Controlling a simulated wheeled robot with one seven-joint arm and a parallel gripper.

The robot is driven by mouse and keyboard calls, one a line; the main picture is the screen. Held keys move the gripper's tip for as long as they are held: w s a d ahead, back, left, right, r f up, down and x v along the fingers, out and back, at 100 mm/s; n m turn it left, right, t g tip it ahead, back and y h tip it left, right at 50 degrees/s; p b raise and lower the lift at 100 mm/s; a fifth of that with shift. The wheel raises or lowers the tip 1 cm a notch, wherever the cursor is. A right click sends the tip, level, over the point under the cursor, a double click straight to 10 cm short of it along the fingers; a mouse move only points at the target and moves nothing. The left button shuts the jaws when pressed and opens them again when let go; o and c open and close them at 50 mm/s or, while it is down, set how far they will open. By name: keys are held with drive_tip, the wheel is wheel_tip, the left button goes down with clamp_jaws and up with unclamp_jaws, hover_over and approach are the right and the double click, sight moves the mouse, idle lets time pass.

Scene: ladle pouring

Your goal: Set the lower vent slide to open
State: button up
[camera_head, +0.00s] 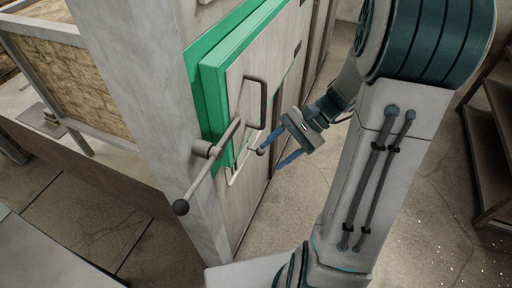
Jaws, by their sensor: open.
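A pale door (238,100) in a green frame (205,95) stands on the grey housing at the upper middle. A small rounded knob (260,151) sits low on the door front, by a light bracket-like strip (238,168). This may be the lower vent slide, but its setting is too small to tell. My gripper (270,152) is open, with two blue fingers pointing down-left toward the door. The fingers are close to the knob in the picture. I cannot tell whether they touch it. Nothing shows between the fingers.
A lever with a dark ball end (181,207) sticks out from the door's left edge. A bent grey handle (263,103) stands out above the knob. A shelf rack (492,145) is at the right. Stone floor (425,190) lies open between.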

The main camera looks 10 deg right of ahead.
drive_tip(key=w+d+f+m+t+y+b, duration=0.2)
drive_tip(key=w+d+f+m+b, duration=0.1)
drive_tip(key=f, duration=0.2)
drive_tip(key=w+d+f+m+t+y+b, duration=0.1)
drive_tip(key=w+d+f+m+y+b, duration=0.15)
drive_tip(key=f, duration=0.25)
drive_tip(key=m+t+y+b, duration=0.2)
drive_tip(key=m+t+b, duration=0.2)
drive_tip(key=m+t, duration=0.15)
approach(260, 152)
drive_tip(key=shift+n+t, duration=0.35)
drive_tip(key=shift+n, duration=0.05)
drive_tip(key=x, duration=0.3)
drive_tip(key=f+b+x, duration=0.1)
drive_tip(key=x, duration=0.2)
drive_tip(key=b+x, duration=0.1)
drive_tip(key=x, duration=0.3)
drive_tip(key=shift+w+d+f, duration=0.1)
drive_tip(key=shift+w+f, duration=0.15)
drive_tip(key=shift+w, duration=0.15)
